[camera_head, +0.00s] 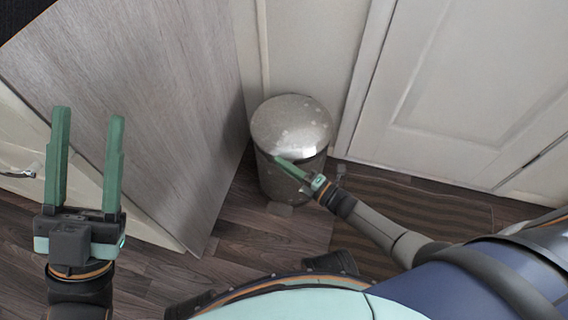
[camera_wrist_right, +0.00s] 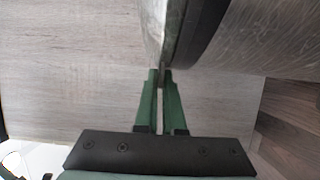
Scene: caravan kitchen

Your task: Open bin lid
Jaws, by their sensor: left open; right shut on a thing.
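A metal bin (camera_head: 272,180) stands on the floor against the wall, with a round, shiny silver lid (camera_head: 290,122) on top. The lid looks down on the bin in the head view; any small gap is too hard to tell. My right gripper (camera_head: 279,160) is at the lid's front edge. In the right wrist view, its fingertips (camera_wrist_right: 160,74) are shut on the edge of the lid (camera_wrist_right: 155,25), beside the bin's dark rim (camera_wrist_right: 197,40). My left gripper (camera_head: 89,114) is open and empty, far to the left of the bin.
A wood-grain panel (camera_head: 140,90) stands just left of the bin. A white panelled door (camera_head: 465,80) and wall are behind and right. A ribbed brown mat (camera_head: 440,205) lies right of the bin. Dark wooden floor (camera_head: 240,240) is in front.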

